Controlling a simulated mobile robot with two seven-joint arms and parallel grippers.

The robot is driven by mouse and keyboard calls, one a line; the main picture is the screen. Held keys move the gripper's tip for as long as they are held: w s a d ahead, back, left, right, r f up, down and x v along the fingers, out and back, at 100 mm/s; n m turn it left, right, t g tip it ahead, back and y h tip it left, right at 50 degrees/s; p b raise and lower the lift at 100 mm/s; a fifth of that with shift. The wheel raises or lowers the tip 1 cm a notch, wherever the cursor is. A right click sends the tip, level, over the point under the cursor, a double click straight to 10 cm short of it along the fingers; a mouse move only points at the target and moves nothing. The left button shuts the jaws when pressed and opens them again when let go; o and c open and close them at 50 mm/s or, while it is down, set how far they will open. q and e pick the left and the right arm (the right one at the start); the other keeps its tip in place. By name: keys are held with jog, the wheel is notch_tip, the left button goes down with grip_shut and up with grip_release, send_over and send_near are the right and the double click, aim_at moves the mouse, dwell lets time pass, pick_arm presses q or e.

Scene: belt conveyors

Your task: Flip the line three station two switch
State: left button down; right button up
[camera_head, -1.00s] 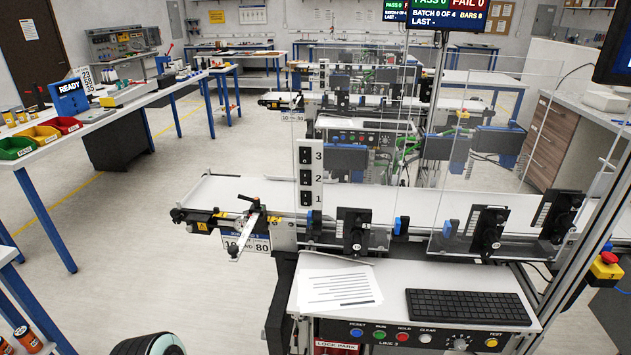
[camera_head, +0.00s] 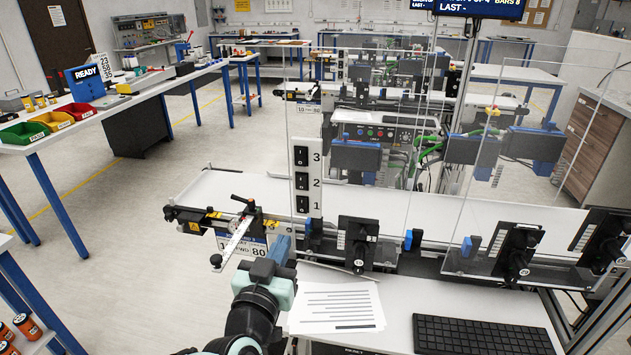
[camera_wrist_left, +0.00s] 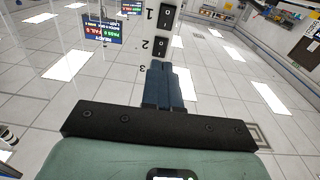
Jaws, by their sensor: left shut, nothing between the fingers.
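A white upright switch panel (camera_head: 307,178) with black rocker switches numbered 3, 2 and 1 from top to bottom stands at the near conveyor. The station two switch (camera_head: 302,181) is the middle one. It also shows in the left wrist view (camera_wrist_left: 161,47), above my fingertips there, with the switch marked 1 (camera_wrist_left: 167,17) beyond it. My left gripper (camera_head: 284,243) is below and in front of the panel in the head view, its blue fingers shut and empty. In the left wrist view, the fingers (camera_wrist_left: 165,68) hide the switch beside the number 3. I cannot tell whether they touch the panel. My right gripper is not in view.
A clear guard (camera_head: 350,130) stands by the panel over the near conveyor (camera_head: 225,190). A black-handled lever (camera_head: 240,228) sits at the conveyor's left end. A paper sheet (camera_head: 337,306) and keyboard (camera_head: 480,335) lie on the desk below. The floor at left is open.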

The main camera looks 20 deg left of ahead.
aim_at(301, 171)
pick_arm(q)
jog(key=r, duration=0.1)
jog(key=s+r, duration=0.1)
jog(key=r, duration=0.1)
jog(key=shift+a+r+t+y, duration=0.1)
jog(key=shift+r+t+y, duration=0.05)
jog(key=shift+t+y, duration=0.2)
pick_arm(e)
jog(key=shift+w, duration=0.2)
pick_arm(q)
jog(key=shift+w, duration=0.1)
jog(key=p+x, duration=0.3)
jog(key=x, duration=1.1)
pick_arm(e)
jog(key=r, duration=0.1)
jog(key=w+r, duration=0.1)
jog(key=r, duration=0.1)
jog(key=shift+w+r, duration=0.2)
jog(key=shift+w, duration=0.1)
